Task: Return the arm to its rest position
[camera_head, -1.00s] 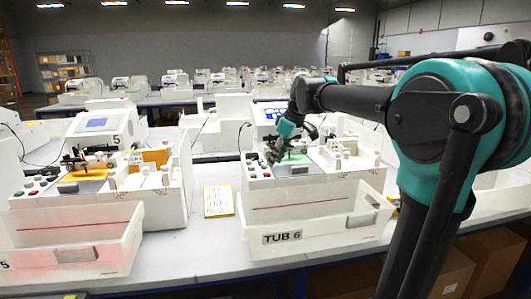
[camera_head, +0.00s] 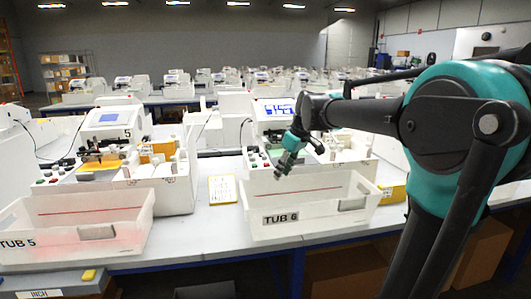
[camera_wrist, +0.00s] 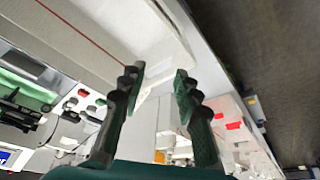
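My gripper (camera_head: 286,166) hangs over the back part of the white tub labelled TUB 6 (camera_head: 345,219), in front of the plotter machine behind it. In the wrist view my gripper (camera_wrist: 158,80) shows two dark green and black fingers spread apart, with nothing between them. Part of the white tub with its red line shows beyond the fingers in the wrist view (camera_wrist: 110,30). My arm reaches in from the right side of the head view.
A plotter with a lit screen (camera_head: 279,109) stands behind TUB 6. Left of it are another plotter (camera_head: 110,119) and the tub labelled TUB 5 (camera_head: 97,252). A yellow-edged note (camera_head: 222,189) lies between them. A yellow box (camera_head: 392,193) sits right of TUB 6.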

